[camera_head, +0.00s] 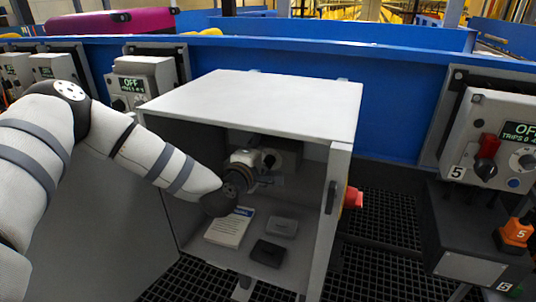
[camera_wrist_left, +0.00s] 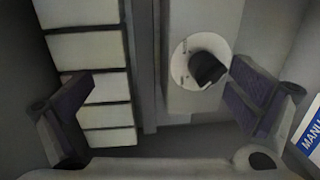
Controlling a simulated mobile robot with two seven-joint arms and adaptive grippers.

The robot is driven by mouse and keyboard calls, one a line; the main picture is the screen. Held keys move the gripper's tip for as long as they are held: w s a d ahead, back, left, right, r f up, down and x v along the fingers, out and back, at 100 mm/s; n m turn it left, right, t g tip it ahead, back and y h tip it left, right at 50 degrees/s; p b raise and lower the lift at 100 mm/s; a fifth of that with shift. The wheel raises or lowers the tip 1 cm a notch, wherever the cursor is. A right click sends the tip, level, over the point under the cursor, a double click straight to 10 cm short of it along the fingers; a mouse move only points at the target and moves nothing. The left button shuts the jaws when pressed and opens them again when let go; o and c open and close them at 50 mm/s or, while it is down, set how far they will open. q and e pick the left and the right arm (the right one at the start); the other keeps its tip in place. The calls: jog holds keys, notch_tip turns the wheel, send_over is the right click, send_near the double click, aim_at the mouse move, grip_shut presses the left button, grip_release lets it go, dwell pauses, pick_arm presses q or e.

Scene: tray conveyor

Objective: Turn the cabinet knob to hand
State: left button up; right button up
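The grey cabinet (camera_head: 255,98) stands open in the middle of the head view. My left arm reaches into it from the left, and my left gripper (camera_head: 264,180) is inside, small and partly hidden by its own wrist. In the left wrist view the knob (camera_wrist_left: 207,68) is black and sits on a round white dial (camera_wrist_left: 183,77) with small marks. My left gripper (camera_wrist_left: 160,98) is open there, its fingers wide apart. The knob lies close to the right finger, with nothing clearly between the fingers; contact cannot be told. My right gripper is not in view.
The cabinet's open door (camera_head: 336,220) stands on the right. A white booklet (camera_head: 230,228), a grey box (camera_head: 282,227) and a dark box (camera_head: 268,253) lie on the cabinet floor. A panel with a red-handled switch (camera_head: 487,150) stands at far right. Pale blocks (camera_wrist_left: 90,50) show in the wrist view.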

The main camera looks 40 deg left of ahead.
pick_arm(q)
notch_tip(320, 180, up, 2)
jog(key=shift+r, duration=0.15)
jog(key=shift+c, duration=0.3)
jog(key=s, duration=0.1)
jog(key=s+d+r, duration=0.1)
jog(key=shift+s+r+t, duration=0.15)
jog(key=shift+s+t, duration=0.15)
jog(key=shift+s, duration=0.05)
jog(key=c, duration=0.8)
jog(key=shift+o, duration=0.2)
jog(key=f+p+v, duration=0.3)
jog(key=v, duration=0.9)
jog(key=shift+s+p, duration=0.2)
jog(key=shift+p, duration=0.1)
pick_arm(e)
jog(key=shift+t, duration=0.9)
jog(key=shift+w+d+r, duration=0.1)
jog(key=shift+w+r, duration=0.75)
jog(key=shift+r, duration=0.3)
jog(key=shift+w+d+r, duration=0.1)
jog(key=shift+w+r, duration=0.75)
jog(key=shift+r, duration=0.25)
pick_arm(q)
jog(key=shift+r, duration=0.1)
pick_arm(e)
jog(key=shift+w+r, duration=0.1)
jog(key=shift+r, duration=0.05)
